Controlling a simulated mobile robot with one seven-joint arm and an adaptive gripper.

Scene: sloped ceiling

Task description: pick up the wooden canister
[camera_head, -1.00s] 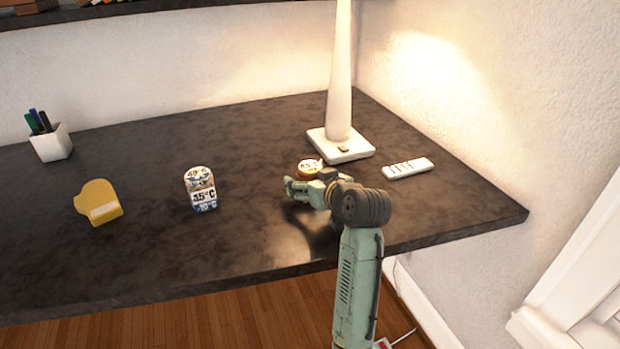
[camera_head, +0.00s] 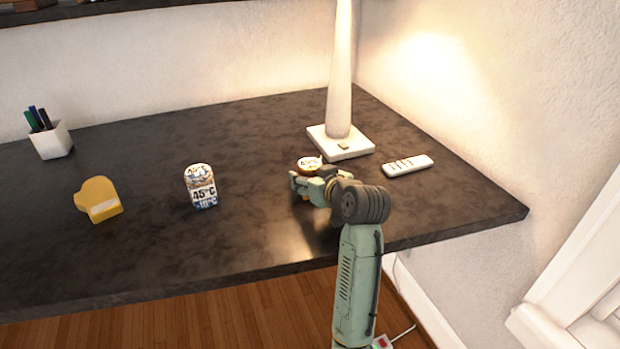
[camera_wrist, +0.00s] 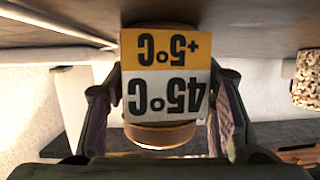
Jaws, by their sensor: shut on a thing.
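The wooden canister (camera_wrist: 160,136) is between the two fingers of my gripper (camera_head: 306,184), which is shut on it. In the wrist view it has a wooden body and a yellow and white label with upside-down temperature text. One finger touches or nearly touches each side. In the head view only the canister's round top (camera_head: 309,162) and a little of its side show behind my gripper. My gripper hides its lower part, so I cannot tell how far its base is from the dark desk (camera_head: 250,235).
The white lamp base (camera_head: 341,143) stands close behind the canister. A white remote (camera_head: 407,166) lies to the right. A patterned container (camera_head: 201,187), a yellow object (camera_head: 99,199) and a white pen cup (camera_head: 52,141) stand to the left. The front middle of the desk is clear.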

